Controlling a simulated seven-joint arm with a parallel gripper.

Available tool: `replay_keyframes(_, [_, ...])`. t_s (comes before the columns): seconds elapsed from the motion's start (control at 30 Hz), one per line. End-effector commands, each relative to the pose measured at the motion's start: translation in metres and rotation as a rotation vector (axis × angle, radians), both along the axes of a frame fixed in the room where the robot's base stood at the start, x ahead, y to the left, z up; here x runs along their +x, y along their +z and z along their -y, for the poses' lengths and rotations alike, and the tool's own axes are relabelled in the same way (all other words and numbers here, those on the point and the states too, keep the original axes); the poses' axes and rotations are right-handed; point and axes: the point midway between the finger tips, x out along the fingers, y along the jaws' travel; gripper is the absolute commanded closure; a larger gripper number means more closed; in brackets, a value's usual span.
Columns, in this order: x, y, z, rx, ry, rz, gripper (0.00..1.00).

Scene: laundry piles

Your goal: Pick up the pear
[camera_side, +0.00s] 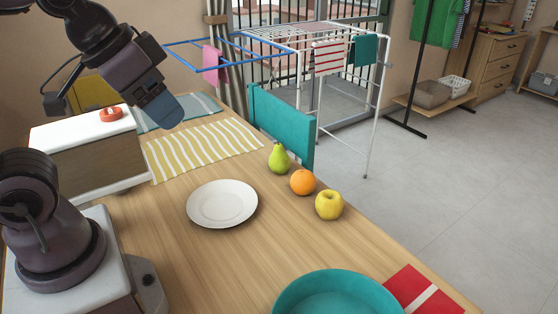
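A green pear (279,159) stands upright on the wooden table, near the table's far right edge. An orange (303,182) is close beside it, with a yellow apple (329,205) beyond the orange toward the front. My gripper (162,112) hangs from my arm at the upper left, above the table's far left part. It is well to the left of the pear and apart from it. Its fingertips are too small and dark to show whether it is open or shut.
A white plate (222,204) lies left of the fruit. A teal bowl (338,294) and red-and-white cloth (421,293) are at the front. A striped yellow cloth (203,149) lies behind the plate. A white-topped box (85,133) stands at left. A drying rack (375,100) stands beyond the table.

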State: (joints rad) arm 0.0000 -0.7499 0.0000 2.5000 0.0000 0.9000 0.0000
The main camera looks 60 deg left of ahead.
Motion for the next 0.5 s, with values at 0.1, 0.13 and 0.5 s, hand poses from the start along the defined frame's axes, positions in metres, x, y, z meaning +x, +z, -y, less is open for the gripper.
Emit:
replay_keyframes(0.1, [0.000, 0.000, 0.000, 0.000, 0.000, 0.000, 0.10])
replay_keyframes(0.13, [0.000, 0.000, 0.000, 0.000, 0.000, 0.000, 0.06])
replay_keyframes(0.5, [0.003, -0.010, 0.002, -0.002, -0.011, -0.052, 0.06])
